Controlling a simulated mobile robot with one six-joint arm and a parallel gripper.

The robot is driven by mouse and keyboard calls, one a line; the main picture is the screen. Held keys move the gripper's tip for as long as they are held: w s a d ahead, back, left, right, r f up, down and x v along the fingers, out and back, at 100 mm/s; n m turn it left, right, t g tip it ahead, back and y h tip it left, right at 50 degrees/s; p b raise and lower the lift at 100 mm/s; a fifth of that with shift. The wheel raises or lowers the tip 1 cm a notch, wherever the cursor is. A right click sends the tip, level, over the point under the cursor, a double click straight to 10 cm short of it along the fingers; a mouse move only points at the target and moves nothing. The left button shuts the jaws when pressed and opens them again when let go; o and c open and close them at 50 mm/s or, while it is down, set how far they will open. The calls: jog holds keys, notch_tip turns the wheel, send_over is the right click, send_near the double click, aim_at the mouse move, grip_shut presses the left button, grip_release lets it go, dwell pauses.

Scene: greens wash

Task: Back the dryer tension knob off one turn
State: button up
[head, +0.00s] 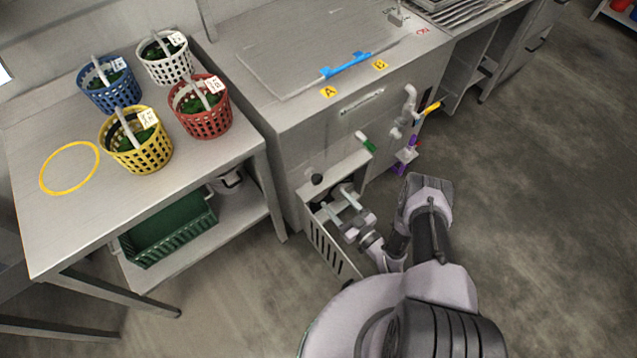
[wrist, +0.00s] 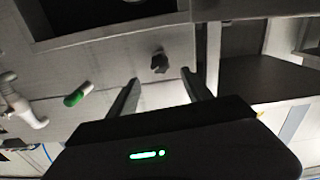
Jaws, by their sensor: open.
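The black knob (head: 317,179) is on the front of the grey steel cabinet, above the slotted bin at its lower left. It also shows in the wrist view (wrist: 159,62) as a dark lobed knob on a plain metal face. My gripper (head: 338,201) is open and empty, low in front of the cabinet. In the wrist view its two fingers (wrist: 160,77) point toward the knob, which appears just beyond and between the tips. No contact with the knob shows, and the exact gap is hard to judge.
A green-ended handle (head: 367,143) sits right of the knob. White pipework (head: 410,105) with yellow and purple handles is further right. The slotted bin (head: 330,248) stands just below my gripper. A table (head: 60,225) with several baskets is at left. Open floor lies right.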

aim_at(319, 182)
jog(key=b+x, duration=0.2)
jog(key=x, duration=0.6)
jog(key=shift+w+a+f+b, duration=0.1)
jog(key=shift+w+a+b, duration=0.2)
jog(key=shift+b, duration=0.1)
jog(key=shift+w+a, duration=0.25)
jog(key=shift+w, duration=0.2)
grip_shut()
jog(key=shift+n, duration=0.3)
jog(key=n+p, duration=0.1)
jog(key=n, duration=0.4)
jog(key=n+p, duration=0.1)
jog(key=n, duration=0.5)
jog(key=shift+p, duration=0.3)
